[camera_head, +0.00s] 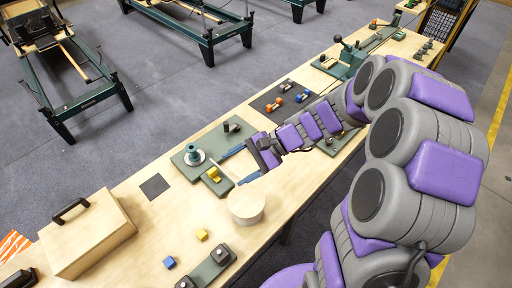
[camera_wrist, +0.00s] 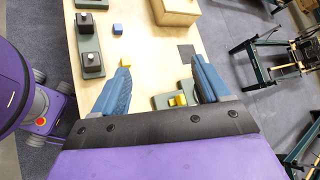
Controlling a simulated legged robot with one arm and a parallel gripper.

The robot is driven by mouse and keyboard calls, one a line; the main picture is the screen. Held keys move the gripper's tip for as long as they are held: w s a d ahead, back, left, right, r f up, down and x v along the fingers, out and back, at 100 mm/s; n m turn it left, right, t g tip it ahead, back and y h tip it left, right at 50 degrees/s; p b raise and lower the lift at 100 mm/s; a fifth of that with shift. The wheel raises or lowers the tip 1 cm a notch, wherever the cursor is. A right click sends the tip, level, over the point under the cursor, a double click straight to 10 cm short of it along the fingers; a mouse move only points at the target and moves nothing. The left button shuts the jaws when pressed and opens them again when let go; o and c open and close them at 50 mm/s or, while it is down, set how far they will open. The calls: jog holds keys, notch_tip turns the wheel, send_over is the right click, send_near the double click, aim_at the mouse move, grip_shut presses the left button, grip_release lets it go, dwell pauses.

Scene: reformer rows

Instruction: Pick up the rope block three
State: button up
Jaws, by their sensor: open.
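No label marks any one piece as rope block three, so I cannot tell which it is. A small yellow block (camera_head: 214,174) sits on a green board; in the wrist view the yellow block (camera_wrist: 178,101) lies between my fingers, closer to the right one. A teal round-topped piece on a pale base (camera_head: 194,156) stands on a neighbouring green board. My gripper (camera_head: 229,171) is open with nothing between the fingertips, above the bench beside these boards. In the wrist view my gripper (camera_wrist: 161,64) shows two blue fingers spread wide.
A round wooden piece (camera_head: 246,205) stands near the bench's front edge. A wooden box with a black handle (camera_head: 86,236) is at the left. Loose yellow (camera_head: 202,235) and blue (camera_head: 169,262) blocks lie nearby. A dark mat (camera_head: 284,97) holds orange and blue pieces.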

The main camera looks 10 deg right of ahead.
jog(key=w+d+f+m+t+y, duration=0.2)
jog(key=w+d+f+m+t, duration=0.3)
jog(key=w, duration=0.4)
jog(key=w+d+f+m+t+h, duration=0.1)
jog(key=w+d+f+m+t, duration=0.1)
jog(key=d+f+m, duration=0.2)
jog(key=w+d+f+m+t+h, duration=0.1)
jog(key=w+d+f+m+h, duration=0.1)
jog(key=d+f, duration=0.5)
jog(key=w+d+f+m+t+h+p, duration=0.1)
jog(key=w+d+f+m+t, duration=0.1)
jog(key=d+f+m, duration=0.3)
jog(key=shift+w+d+f+m+t, duration=0.1)
jog(key=shift+w+f+m, duration=0.15)
jog(key=shift+f, duration=0.35)
jog(key=shift+w+f+m+t, duration=0.1)
jog(key=shift+w+f+m, duration=0.15)
jog(key=shift+f, duration=0.35)
jog(key=shift+w+d+f+m+t, duration=0.1)
jog(key=shift+w+f+m, duration=0.15)
jog(key=shift+f, duration=0.35)
jog(key=b+x, duration=0.2)
jog(key=x, duration=0.9)
jog(key=shift+w+d+f, duration=0.1)
jog(key=shift+f, duration=0.1)
jog(key=shift+b+x, duration=1.05)
jog(key=shift+x, duration=1.9)
jog(key=shift+c, duration=0.3)
jog(key=shift+r, duration=0.1)
grip_shut()
